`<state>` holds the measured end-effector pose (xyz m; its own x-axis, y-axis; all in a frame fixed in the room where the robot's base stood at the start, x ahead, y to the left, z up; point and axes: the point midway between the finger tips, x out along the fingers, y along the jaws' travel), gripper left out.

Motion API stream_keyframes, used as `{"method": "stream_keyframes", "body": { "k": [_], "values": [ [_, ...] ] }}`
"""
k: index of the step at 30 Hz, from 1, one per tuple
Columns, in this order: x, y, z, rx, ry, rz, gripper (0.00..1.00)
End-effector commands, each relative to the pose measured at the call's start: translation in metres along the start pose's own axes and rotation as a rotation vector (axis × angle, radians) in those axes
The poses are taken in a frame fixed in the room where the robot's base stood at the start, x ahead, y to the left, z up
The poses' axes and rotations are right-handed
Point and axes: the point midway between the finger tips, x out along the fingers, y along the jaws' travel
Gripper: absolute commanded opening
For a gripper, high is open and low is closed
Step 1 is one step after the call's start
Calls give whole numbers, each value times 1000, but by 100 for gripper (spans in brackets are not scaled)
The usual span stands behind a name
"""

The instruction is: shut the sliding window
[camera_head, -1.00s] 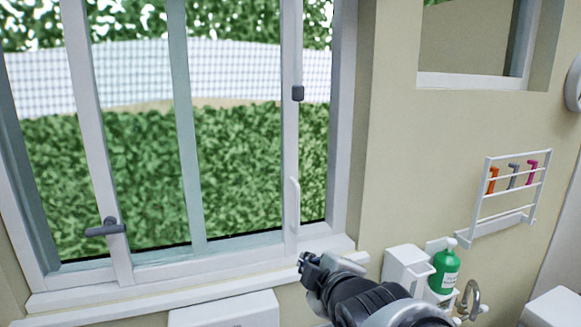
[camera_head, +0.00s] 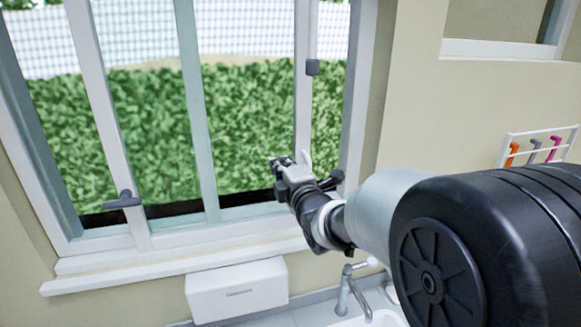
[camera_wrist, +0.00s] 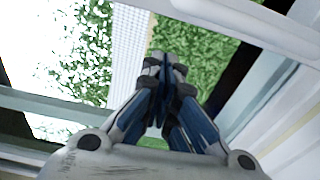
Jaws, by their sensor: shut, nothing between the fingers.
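The sliding window (camera_head: 105,90) has white uprights and a pale teal upright in the middle. Its right-hand white upright (camera_head: 303,100) carries a grey block (camera_head: 312,67). A white pull handle (camera_head: 306,158) sits low on that upright, mostly hidden behind my gripper. A strip of hedge shows between this upright and the right frame. A dark lever handle (camera_head: 123,200) is on the left upright. My gripper (camera_head: 275,163) is shut and empty, in front of the lower right of the window. I cannot tell whether it touches the handle. The wrist view shows the closed fingers (camera_wrist: 162,62).
A window sill (camera_head: 180,262) runs below the window. Under it are a white box (camera_head: 237,290) and a tap (camera_head: 346,292) over a sink. A wall rack (camera_head: 540,146) with coloured items hangs at the right. My arm covers the lower right.

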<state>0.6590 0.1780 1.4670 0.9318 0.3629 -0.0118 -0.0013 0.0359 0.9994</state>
Motion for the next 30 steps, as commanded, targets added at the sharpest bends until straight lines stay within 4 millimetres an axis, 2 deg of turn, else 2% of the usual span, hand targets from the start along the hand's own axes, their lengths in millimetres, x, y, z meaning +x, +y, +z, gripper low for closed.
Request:
{"method": "stream_keyframes", "body": {
  "k": [1, 6, 12, 23, 26, 30],
  "values": [
    [3, 1, 6, 0, -4, -1, 0],
    [-7, 1, 29, -1, -3, -1, 0],
    [-11, 0, 38, 0, -1, 0, 0],
    [-12, 0, 39, 0, -1, 0, 0],
    [-12, -1, 45, -1, -2, 1, 0],
    [-14, -2, 69, 0, -7, 1, 0]
  ]
}}
